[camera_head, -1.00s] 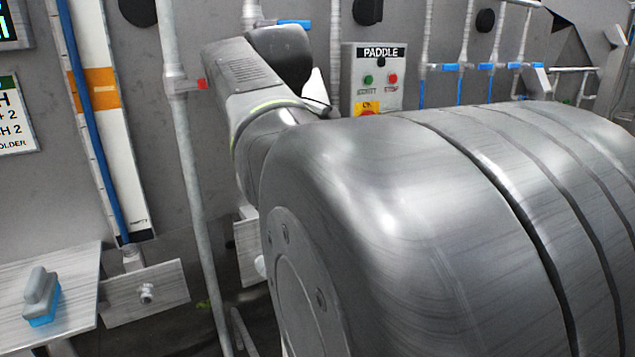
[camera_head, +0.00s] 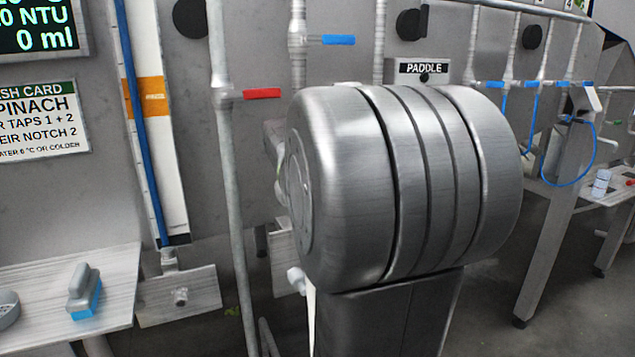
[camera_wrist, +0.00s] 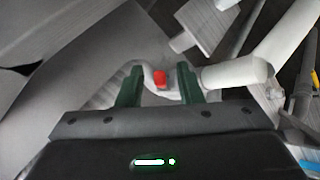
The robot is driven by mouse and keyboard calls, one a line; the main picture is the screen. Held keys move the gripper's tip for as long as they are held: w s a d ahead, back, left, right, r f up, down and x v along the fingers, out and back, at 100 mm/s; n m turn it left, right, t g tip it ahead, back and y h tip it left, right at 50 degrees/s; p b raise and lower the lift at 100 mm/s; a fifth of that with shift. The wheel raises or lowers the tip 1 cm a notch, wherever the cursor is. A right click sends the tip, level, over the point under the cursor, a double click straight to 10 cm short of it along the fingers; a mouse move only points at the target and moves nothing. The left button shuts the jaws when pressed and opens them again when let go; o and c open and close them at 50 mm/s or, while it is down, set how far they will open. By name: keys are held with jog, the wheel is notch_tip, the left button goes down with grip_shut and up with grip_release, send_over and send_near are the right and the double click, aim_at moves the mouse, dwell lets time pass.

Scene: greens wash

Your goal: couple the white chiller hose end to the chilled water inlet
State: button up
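In the wrist view, my gripper (camera_wrist: 160,82) has its two dark green fingers apart. A pale curved piece with a red part (camera_wrist: 160,78) lies in line with the gap between them. I cannot tell whether the fingers touch it. A thick white pipe or hose (camera_wrist: 235,74) with a bend lies just right of the fingers. In the head view my own arm hides the gripper. A small white piece (camera_head: 296,279) shows at the lower left of my arm. I cannot tell which of these is the hose end or the chilled water inlet.
A grey standpipe with a red handle (camera_head: 262,94) stands left of my arm. A bracket plate with a fitting (camera_head: 180,297) and a shelf with a blue-grey brush (camera_head: 84,292) are at lower left. A blue hose (camera_head: 572,183) hangs at right. The paddle sign (camera_head: 424,67) is behind my arm.

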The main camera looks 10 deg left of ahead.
jog(key=shift+f, duration=0.1)
grip_shut()
jog(key=shift+s+f+b, duration=0.1)
jog(key=shift+f+b, duration=0.3)
jog(key=shift+b, duration=0.65)
jog(key=m+t+b, duration=0.1)
jog(key=b, duration=0.4)
jog(key=s+a+f+m+t+h+b, duration=0.1)
jog(key=m+t+b, duration=0.1)
jog(key=b, duration=0.3)
jog(key=shift+s+f+m, duration=0.15)
jog(key=shift+m, duration=0.15)
jog(key=shift+b, duration=0.35)
jog(key=shift+r, duration=0.2)
grip_release()
